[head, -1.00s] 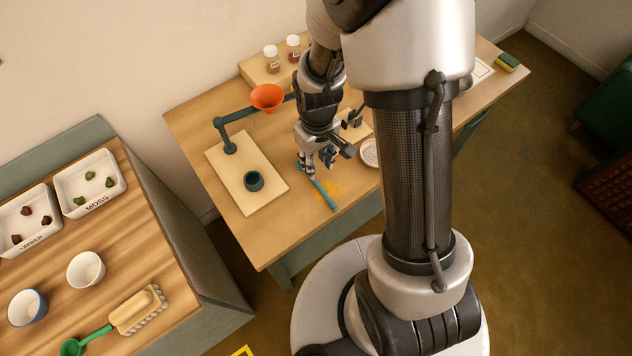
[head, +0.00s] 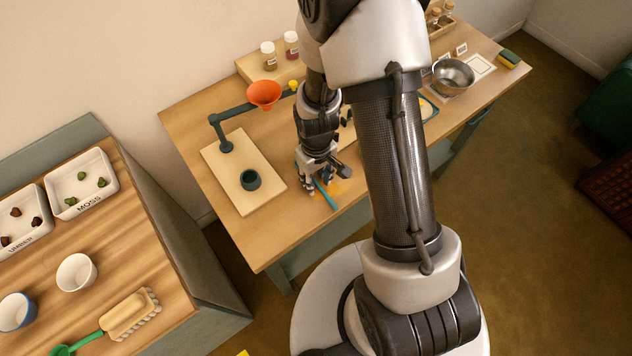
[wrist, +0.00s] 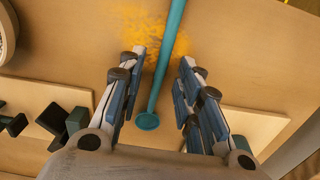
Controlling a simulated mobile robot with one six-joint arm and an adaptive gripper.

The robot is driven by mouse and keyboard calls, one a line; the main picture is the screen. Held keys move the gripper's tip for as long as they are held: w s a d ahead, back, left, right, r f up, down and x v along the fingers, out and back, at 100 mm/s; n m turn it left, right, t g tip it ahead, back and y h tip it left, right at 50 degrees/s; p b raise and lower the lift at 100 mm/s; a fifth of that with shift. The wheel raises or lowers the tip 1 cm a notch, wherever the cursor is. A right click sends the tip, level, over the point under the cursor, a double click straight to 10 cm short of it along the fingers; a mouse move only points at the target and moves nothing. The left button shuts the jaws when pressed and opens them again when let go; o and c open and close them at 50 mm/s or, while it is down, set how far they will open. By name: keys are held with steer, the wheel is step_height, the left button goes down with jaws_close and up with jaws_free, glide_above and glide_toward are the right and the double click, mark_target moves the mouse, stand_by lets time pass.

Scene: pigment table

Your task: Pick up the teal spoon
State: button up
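The teal spoon (head: 327,196) lies on the far table, partly hidden by my gripper in the head view. In the wrist view, the spoon (wrist: 164,68) runs from the top edge down between my fingers, its small round end (wrist: 147,122) near the palm. My gripper (wrist: 160,65) is open, with one finger on each side of the spoon and a gap to both. In the head view, my gripper (head: 318,186) is low over the table at the spoon. Whether the fingertips touch the tabletop cannot be told.
Yellow-orange powder (wrist: 135,30) is spread on the table around the spoon. A pale board (head: 222,170) with a dark teal cup (head: 250,180) and a stand holding an orange funnel (head: 264,93) is to the left. Dark green blocks (wrist: 52,118) sit at left in the wrist view.

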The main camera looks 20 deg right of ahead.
jaws_close()
steer(key=shift+r, duration=0.15)
